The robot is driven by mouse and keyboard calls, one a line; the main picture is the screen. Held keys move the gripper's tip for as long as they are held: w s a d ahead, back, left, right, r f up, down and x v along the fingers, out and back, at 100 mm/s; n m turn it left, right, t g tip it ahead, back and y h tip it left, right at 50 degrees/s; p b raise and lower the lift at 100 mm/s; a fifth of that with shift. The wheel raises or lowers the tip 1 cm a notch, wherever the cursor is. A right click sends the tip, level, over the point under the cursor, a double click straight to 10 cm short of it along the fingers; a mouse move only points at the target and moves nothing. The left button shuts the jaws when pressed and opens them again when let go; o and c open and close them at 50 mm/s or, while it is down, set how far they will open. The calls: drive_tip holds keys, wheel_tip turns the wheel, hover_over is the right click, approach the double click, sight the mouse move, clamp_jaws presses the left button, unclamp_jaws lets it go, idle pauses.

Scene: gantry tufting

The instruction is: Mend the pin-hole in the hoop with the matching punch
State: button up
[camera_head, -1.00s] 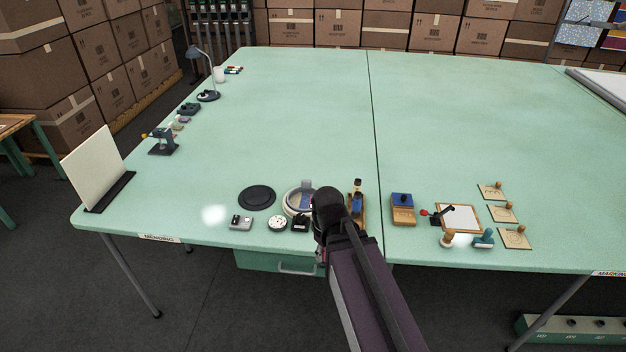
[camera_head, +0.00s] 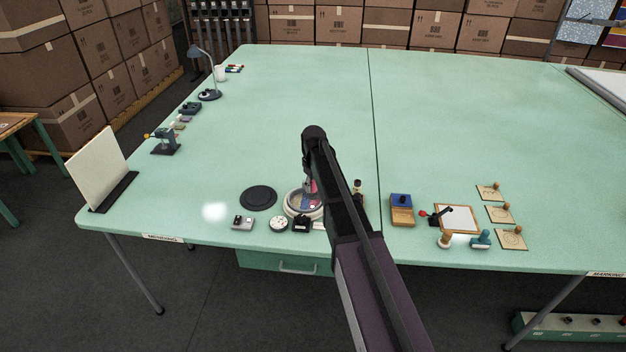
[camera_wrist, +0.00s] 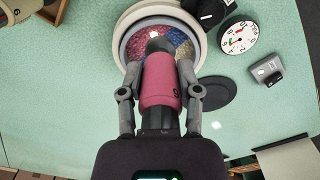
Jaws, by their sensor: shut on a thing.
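In the wrist view, my gripper (camera_wrist: 158,97) is shut on a pink-red punch (camera_wrist: 157,78) with a dark tip. The punch is over the hoop (camera_wrist: 124,25), a pale round frame holding patches of red, blue and tan tufting. The tip overlaps the fabric in the picture; I cannot tell whether it touches. In the head view, my gripper (camera_head: 311,186) is above the hoop (camera_head: 290,208), and my arm hides part of it. The pin-hole cannot be made out.
A round dial (camera_wrist: 238,37) and a small grey box (camera_wrist: 267,71) lie beside the hoop. A black disc (camera_head: 258,197) lies to its left. A blue-topped wooden block (camera_head: 402,209) and a clipboard-like frame (camera_head: 457,219) stand to the right.

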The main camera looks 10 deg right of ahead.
sight(313, 196)
drive_tip(key=shift+w+d+r, duration=0.1)
drive_tip(key=shift+w, duration=0.85)
drive_tip(key=shift+f+b, duration=2.95)
drive_tip(key=shift+f, duration=0.05)
drive_tip(key=shift+s+f+b, duration=0.1)
drive_tip(key=shift+f+b, duration=0.45)
idle(0.6)
drive_tip(key=shift+r, duration=0.15)
drive_tip(key=shift+r+p, duration=3.4)
drive_tip(key=shift+p, duration=0.15)
